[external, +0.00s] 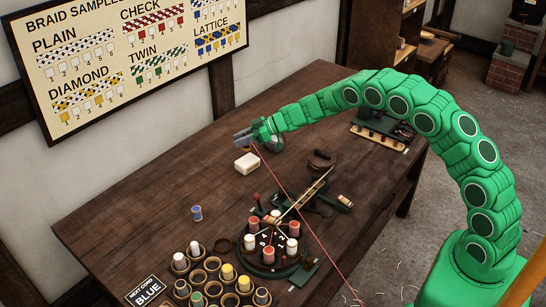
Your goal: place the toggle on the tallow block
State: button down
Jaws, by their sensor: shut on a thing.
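My gripper (243,139) is at the end of the green arm, above the far part of the dark table. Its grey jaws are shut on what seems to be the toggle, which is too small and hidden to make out. A thin red cord (300,212) runs from the gripper down to the lower right. The tallow block seems to be the pale white block (247,163) on the table, just below the gripper in the picture. The gripper appears apart from it.
A round braiding stand (268,262) with red and white bobbins is at the front middle. A blue spool (197,213) stands left, near a rack of ring holders (212,264). The table's left part is clear.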

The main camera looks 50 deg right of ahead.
jog(key=shift+f, duration=1.95)
jog(key=shift+f, duration=0.15)
jog(key=c, duration=0.9)
grip_release()
jog(key=shift+o, duration=0.2)
jog(key=shift+r, duration=0.2)
jog(key=v, duration=1.2)
jog(key=shift+f, duration=0.15)
